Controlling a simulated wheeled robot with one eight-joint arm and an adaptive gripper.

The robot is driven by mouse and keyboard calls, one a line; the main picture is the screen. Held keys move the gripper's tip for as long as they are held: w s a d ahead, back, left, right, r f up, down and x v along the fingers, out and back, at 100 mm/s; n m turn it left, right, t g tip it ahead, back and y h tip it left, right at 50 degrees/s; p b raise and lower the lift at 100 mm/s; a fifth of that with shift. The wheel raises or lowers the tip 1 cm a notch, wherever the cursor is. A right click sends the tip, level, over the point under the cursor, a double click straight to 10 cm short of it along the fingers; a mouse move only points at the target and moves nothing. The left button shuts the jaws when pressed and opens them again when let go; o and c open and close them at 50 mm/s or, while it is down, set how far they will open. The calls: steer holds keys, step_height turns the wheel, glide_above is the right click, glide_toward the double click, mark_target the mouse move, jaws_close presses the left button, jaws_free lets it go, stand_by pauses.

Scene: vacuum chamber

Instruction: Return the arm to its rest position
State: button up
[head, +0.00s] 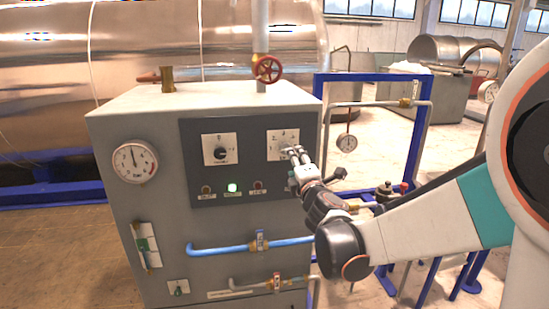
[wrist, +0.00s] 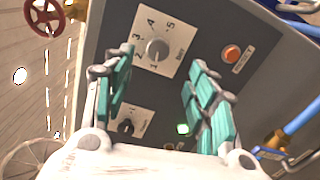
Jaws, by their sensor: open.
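My gripper (head: 297,158) is at the right part of the dark control panel (head: 193,143) on the grey cabinet, in front of the upper right dial. In the wrist view my gripper (wrist: 155,95) is open, with its teal-padded fingers apart and nothing between them. The numbered dial (wrist: 157,49) shows beyond and between the fingertips. I cannot tell how far the fingertips are from the panel. My arm (head: 430,220) reaches in from the right side of the head view.
The cabinet (head: 110,220) carries a pressure gauge (head: 134,161), a second knob (head: 221,152), a lit green lamp (head: 232,187) and a blue pipe (head: 220,248). A red valve wheel (head: 267,69) stands on top.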

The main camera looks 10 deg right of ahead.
steer(key=s+d+f+m+g+h+b, duration=0.2)
steer(key=s+d+m, duration=0.1)
steer(key=s+m, duration=0.35)
steer(key=s+d+f+m+g+h+b, duration=0.1)
steer(key=s+d+f+m+g, duration=0.15)
steer(key=s+m, duration=0.35)
steer(key=s+a+f+m+g+y+b, duration=0.1)
steer(key=s+a+f+m+g, duration=0.1)
steer(key=s+f, duration=0.2)
steer(key=s+a+f+m+g+y+b, duration=0.1)
steer(key=s+f, duration=0.3)
steer(key=s, duration=0.7)
steer(key=s+a+f+m+g+y+b, duration=0.1)
steer(key=s+a+f+m+g, duration=0.2)
steer(key=s, duration=0.5)
steer(key=shift+f+m+b, duration=0.35)
steer(key=shift+f+m, duration=0.2)
steer(key=shift+f, duration=0.35)
steer(key=shift+c, duration=0.2)
